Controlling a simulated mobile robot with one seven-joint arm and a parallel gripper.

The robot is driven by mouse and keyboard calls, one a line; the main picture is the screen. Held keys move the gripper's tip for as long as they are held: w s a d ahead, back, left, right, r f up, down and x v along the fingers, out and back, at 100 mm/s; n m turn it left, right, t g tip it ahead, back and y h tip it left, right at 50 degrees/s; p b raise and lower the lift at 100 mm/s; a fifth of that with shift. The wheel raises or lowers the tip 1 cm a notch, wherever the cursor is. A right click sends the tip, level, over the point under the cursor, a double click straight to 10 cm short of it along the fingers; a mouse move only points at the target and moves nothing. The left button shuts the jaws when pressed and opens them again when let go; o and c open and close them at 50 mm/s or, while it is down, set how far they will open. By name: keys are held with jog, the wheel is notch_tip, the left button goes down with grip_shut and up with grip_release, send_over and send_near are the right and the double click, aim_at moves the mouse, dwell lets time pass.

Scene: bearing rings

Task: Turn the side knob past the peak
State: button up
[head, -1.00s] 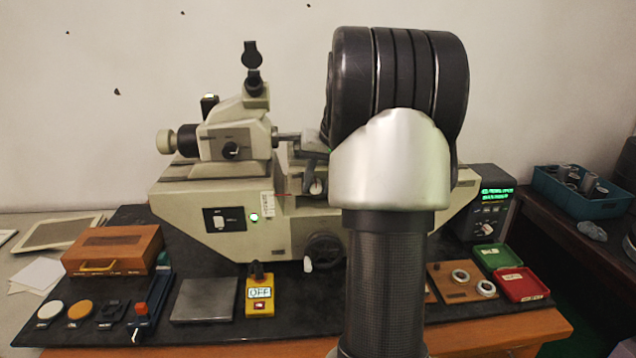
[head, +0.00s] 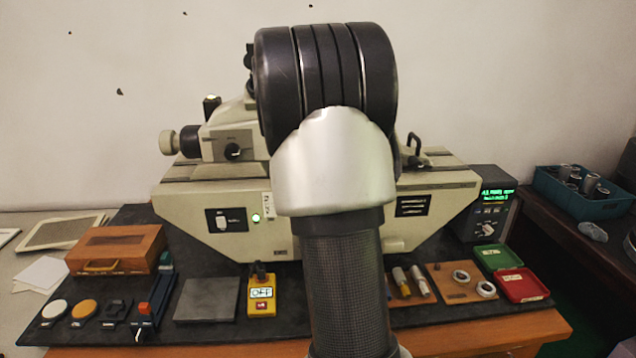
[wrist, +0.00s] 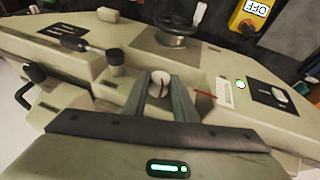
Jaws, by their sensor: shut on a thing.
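In the wrist view the side knob (wrist: 158,86) is a small round white knob with a red line on its face, on the cream front of the machine. My gripper (wrist: 164,80) has a finger on either side of it and is shut on it. A separate red line shows on the body to the right of the fingers. In the head view my arm covers the gripper and the knob. The cream machine (head: 240,185) stands on the black mat. The readout box (head: 488,215) at its right shows green text, too small to read surely.
A black handwheel (wrist: 176,28) and a black-topped post (wrist: 116,60) are near my gripper. Red (head: 522,286) and green trays lie at right.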

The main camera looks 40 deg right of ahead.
jog(key=shift+w+a+f+n+g+h+b, duration=0.25)
jog(key=shift+n+g+h+b, duration=0.45)
jog(key=shift+h+b, duration=1.05)
jog(key=shift+w+a+f+n+g+h+b, duration=0.1)
jog(key=shift+a+f+n+g+h+b, duration=0.25)
jog(key=shift+g+h+b, duration=1.35)
jog(key=shift+w+a+f+n+g+h+b, duration=0.2)
jog(key=shift+n+h+b, duration=0.65)
jog(key=shift+h, duration=1.6)
jog(key=shift+s+f, duration=0.1)
jog(key=shift+d, duration=0.1)
jog(key=o, duration=1)
jog(key=shift+o, duration=0.2)
